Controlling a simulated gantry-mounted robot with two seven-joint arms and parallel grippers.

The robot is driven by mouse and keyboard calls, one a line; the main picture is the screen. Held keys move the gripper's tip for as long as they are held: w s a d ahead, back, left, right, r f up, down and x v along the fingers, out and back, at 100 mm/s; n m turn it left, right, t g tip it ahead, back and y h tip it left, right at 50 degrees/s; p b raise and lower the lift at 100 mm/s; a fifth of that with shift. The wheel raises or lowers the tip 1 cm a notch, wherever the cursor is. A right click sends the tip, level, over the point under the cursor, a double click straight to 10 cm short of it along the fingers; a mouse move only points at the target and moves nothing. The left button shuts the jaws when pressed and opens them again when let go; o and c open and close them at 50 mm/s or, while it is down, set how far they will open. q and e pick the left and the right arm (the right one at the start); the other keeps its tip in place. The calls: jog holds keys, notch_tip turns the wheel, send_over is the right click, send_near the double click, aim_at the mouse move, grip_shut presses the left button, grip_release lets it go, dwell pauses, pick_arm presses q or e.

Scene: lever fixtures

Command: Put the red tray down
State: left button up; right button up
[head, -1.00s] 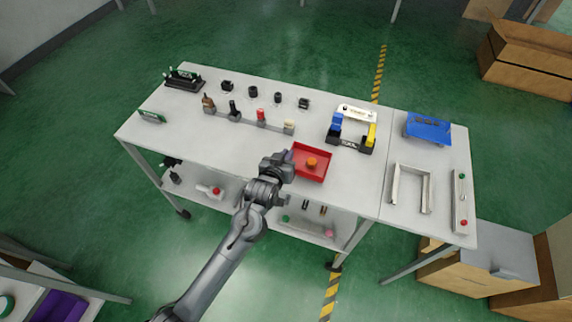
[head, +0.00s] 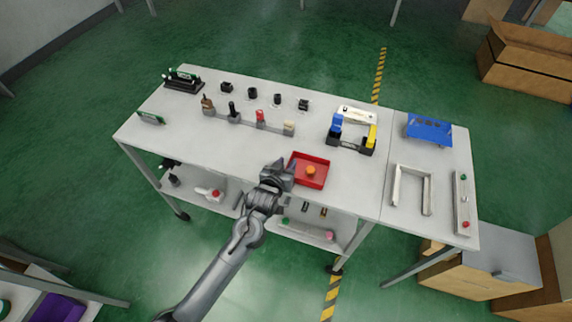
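The red tray (head: 322,176) is at the front middle of the white table, level as far as I can see, with a round orange piece (head: 311,170) inside. I cannot tell whether its underside touches the table top. My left gripper (head: 287,168) is at the tray's left wall, close to its left corner. Its fingers are small and dark here, and I cannot make out whether they are closed on the wall or apart. My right gripper is not in view.
The white table (head: 180,130) has a grey row of levers (head: 234,117) behind the tray. A black fixture with blue and yellow levers (head: 350,147) stands behind it to the right. A metal U-shaped frame (head: 397,186) lies further right. Bare table lies left of the tray.

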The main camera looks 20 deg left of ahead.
pick_arm(q)
jog(key=shift+s+r, duration=0.3)
jog(key=shift+s, duration=0.2)
jog(key=p+v, duration=0.3)
jog(key=v, duration=0.8)
jog(key=s+a+f+m+g, duration=0.1)
jog(key=s+g, duration=0.4)
jog(key=s, duration=0.7)
jog(key=s+a+f+m+g, duration=0.1)
jog(key=s+f+m+g, duration=0.2)
jog(key=s, duration=0.9)
jog(key=shift+s+a+f+g+h, duration=0.15)
jog(key=shift+a+f+g+h, duration=0.15)
jog(key=shift+g, duration=0.7)
jog(key=shift+r, duration=0.1)
notch_tip(320, 180, up, 33)
jog(key=p, duration=3.2)
